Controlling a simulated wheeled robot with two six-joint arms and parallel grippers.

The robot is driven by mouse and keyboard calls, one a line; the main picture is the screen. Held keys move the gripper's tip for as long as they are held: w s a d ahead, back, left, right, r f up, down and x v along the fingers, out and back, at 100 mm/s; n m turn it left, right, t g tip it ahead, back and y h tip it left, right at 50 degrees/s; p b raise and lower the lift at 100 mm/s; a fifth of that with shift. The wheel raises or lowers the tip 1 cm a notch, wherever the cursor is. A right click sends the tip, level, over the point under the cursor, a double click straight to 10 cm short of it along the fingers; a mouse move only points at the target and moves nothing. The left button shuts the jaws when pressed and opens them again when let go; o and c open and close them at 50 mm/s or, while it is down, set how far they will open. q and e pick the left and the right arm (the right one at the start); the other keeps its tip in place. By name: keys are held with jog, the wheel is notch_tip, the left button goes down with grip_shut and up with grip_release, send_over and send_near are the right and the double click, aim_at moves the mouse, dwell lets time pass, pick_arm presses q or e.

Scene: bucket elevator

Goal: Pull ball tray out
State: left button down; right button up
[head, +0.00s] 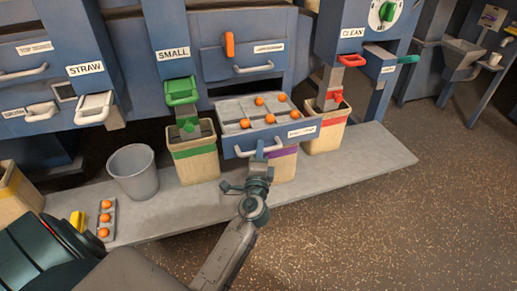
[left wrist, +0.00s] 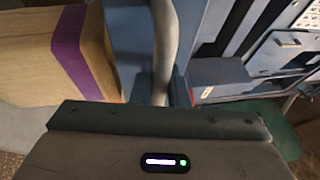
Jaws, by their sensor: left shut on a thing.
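The ball tray (head: 234,147) is a blue-fronted drawer with a grey divided top. It stands out from the blue machine, and several orange balls (head: 270,118) lie in its compartments. My left gripper (head: 260,160) is at the tray's pale bar handle (head: 272,147) and is shut on it. My right gripper is not in view.
Bins with green (head: 195,152), purple (head: 284,152) and red (head: 325,140) bands stand below the machine. A grey bucket (head: 133,173) and a small rack of orange balls (head: 106,232) are at the left. Open speckled floor lies at the right.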

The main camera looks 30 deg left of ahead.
pick_arm(q)
jog(key=c, duration=1.4)
grip_release()
